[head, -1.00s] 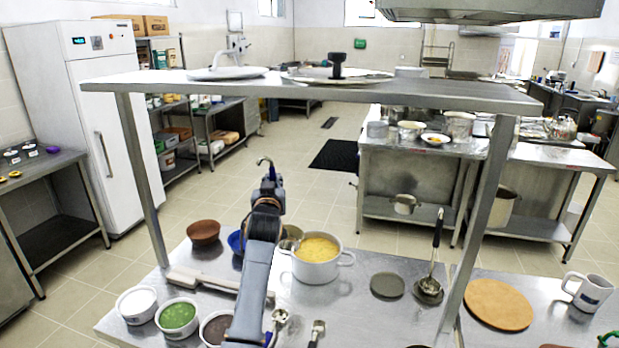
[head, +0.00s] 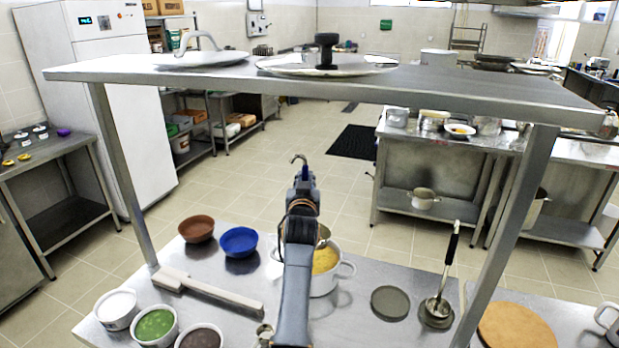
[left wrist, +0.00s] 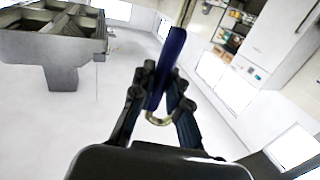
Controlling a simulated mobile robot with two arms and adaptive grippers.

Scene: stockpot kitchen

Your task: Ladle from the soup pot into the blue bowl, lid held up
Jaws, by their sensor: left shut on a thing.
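The white soup pot (head: 343,270) with yellow soup (head: 325,260) stands on the counter, partly hidden behind my left arm. My left gripper (head: 302,190) is shut on the blue handle of a ladle (left wrist: 173,52). The ladle's hooked end (head: 299,158) sticks up above the gripper. Its metal scoop (head: 322,232) shows at the pot's back rim in the head view; I cannot tell its height or contents. The blue bowl (head: 239,241) stands left of the pot, apart from the gripper. A lid with a black knob (head: 325,50) lies on the overhead shelf. My right gripper is out of view.
A brown bowl (head: 197,229) stands beside the blue one. Tubs of white (head: 117,308), green (head: 155,325) and dark food line the front left. A black-handled ladle (head: 450,262) stands at right, near a dark disc (head: 390,303) and round board (head: 518,333). The shelf (head: 420,90) spans overhead.

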